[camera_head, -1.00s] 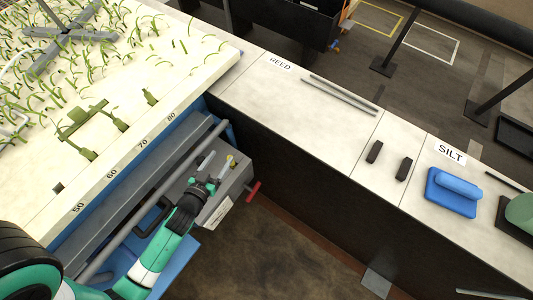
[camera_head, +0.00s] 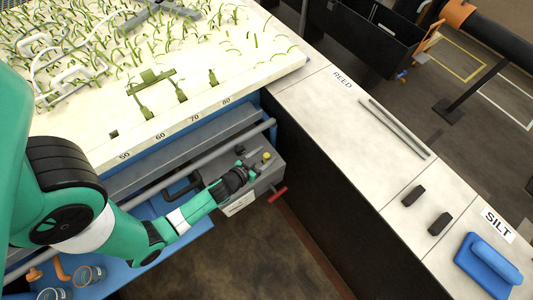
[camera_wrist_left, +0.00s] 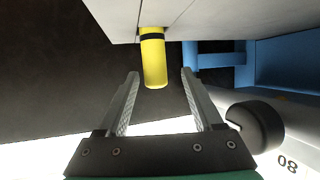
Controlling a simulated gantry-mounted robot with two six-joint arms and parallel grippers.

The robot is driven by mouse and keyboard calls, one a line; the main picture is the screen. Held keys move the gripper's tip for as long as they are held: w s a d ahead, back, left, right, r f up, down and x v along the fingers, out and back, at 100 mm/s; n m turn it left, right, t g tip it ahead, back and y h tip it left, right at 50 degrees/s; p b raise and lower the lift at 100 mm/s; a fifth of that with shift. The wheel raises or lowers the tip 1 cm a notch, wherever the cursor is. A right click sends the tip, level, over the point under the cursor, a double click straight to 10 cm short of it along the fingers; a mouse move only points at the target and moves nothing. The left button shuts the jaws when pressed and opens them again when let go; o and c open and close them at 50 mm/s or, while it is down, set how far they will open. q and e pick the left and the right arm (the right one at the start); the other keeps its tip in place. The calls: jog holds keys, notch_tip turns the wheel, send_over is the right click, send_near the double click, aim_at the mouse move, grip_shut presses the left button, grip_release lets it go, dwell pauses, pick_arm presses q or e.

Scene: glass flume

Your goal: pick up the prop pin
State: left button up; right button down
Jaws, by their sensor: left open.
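The prop pin, a yellow cylinder with a black band (camera_wrist_left: 153,62), sticks out of a pale grey surface in the left wrist view. My left gripper (camera_head: 253,160) is open and empty, over the box and close beside the pin. In the left wrist view, its two fingers (camera_wrist_left: 160,80) point toward the pin, whose free end lies between the fingertips. I cannot tell whether either finger touches it. My right gripper is not in view.
The grey box (camera_head: 240,190) has a red handle (camera_head: 278,194) and hangs by the flume's rail (camera_head: 140,192). The planted bed (camera_head: 110,135) lies behind. A bench with grey rods (camera_head: 398,130), dark blocks (camera_head: 414,195) and a blue float (camera_head: 488,262) runs along the right.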

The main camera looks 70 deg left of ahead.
aim_at(272, 152)
pick_arm(q)
jog(key=x, duration=0.4)
jog(key=shift+w+d+f, duration=0.15)
jog(key=shift+w+f, duration=0.05)
jog(key=shift+s, duration=0.1)
grip_shut()
